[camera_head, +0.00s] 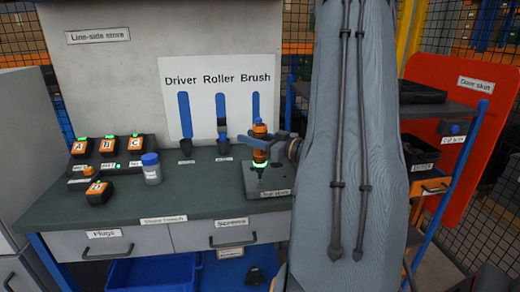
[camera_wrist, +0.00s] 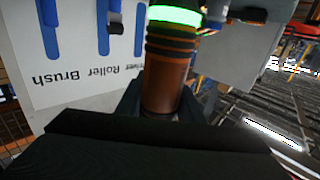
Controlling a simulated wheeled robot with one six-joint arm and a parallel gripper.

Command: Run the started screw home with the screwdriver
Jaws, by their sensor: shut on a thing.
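The screwdriver (camera_head: 260,155) is an orange and black powered-looking tool with a green lit band. It stands roughly upright over a grey block (camera_head: 284,181) on the bench. My gripper (camera_head: 262,141) is shut around its body, reaching in from the right. In the wrist view the screwdriver (camera_wrist: 167,78) fills the middle, its ribbed orange body between the dark jaws (camera_wrist: 165,110), with the green band at the top edge. The started screw cannot be made out in either view. Whether the tool's tip touches anything is too small to tell.
The green bench top (camera_head: 205,200) holds orange lettered battery-like units (camera_head: 107,147) and a blue-lidded jar (camera_head: 151,168). A board (camera_head: 221,98) marked Driver, Roller, Brush stands behind. A shelf rack (camera_head: 440,110) and red door skin (camera_head: 480,130) are at the right. A blue bin (camera_head: 150,272) is below.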

